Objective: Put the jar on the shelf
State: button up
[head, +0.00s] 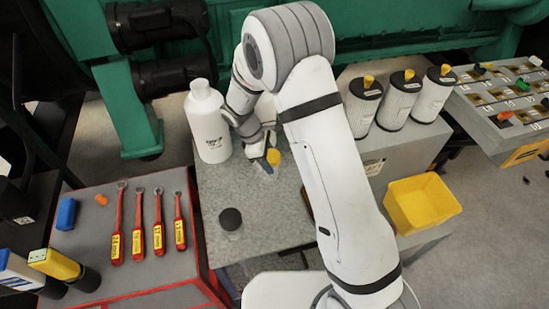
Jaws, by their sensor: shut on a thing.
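My gripper (266,152) points down over the grey worktop (262,222), mostly covered by my own wrist and forearm. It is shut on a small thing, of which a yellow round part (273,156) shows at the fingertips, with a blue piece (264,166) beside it. This may be the jar, but its body is hidden, and I cannot tell whether it touches the worktop. A white bottle (208,125) stands upright just left of my gripper, apart from the fingers. No shelf is clearly recognisable; a grey raised ledge (410,146) lies right of my arm.
A dark round disc (230,218) lies on the worktop. Several red wrenches (158,225) lie on a tray at left. White filters (398,100) with yellow tops stand on the ledge, above a yellow bin (422,203). Green machinery (230,30) closes off the back.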

jog(key=shift+f, duration=0.3)
jog(key=o, duration=1)
jog(key=shift+c, duration=0.2)
